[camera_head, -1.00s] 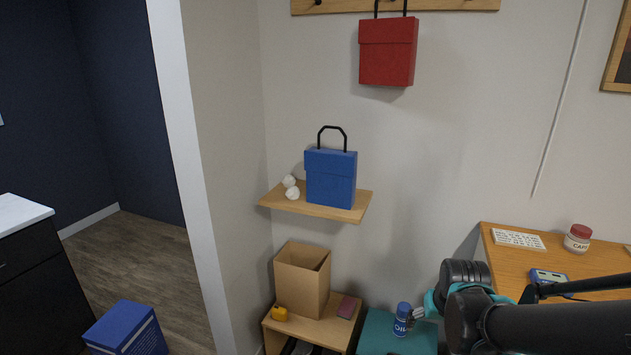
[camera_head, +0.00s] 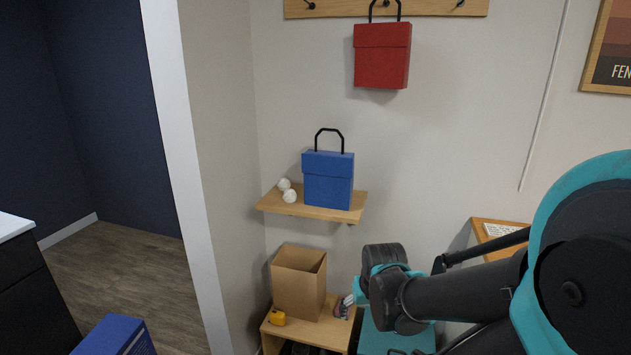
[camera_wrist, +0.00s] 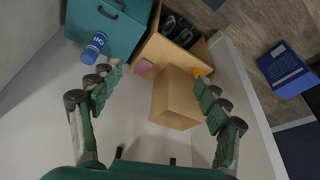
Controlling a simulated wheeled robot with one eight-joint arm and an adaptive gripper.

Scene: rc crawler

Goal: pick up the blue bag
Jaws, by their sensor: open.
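The blue bag (camera_head: 328,179) stands upright on a small wooden wall shelf (camera_head: 270,204), its black handle raised above it. My gripper (camera_head: 346,303) is low and to the right of the shelf, beside the cardboard box (camera_head: 299,285), well below the bag and apart from it. In the wrist view my gripper (camera_wrist: 160,92) is open and empty, its two green-padded fingers spread, with the cardboard box (camera_wrist: 174,105) seen between them. The bag cannot be made out surely in the wrist view.
White round objects (camera_head: 288,192) sit beside the bag. A red bag (camera_head: 381,55) hangs from the hook rail above. Below are a wooden bench (camera_head: 318,337), a yellow object (camera_head: 277,317) and a teal box (camera_wrist: 107,28) with a blue can (camera_wrist: 94,48). A wall edge stands left.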

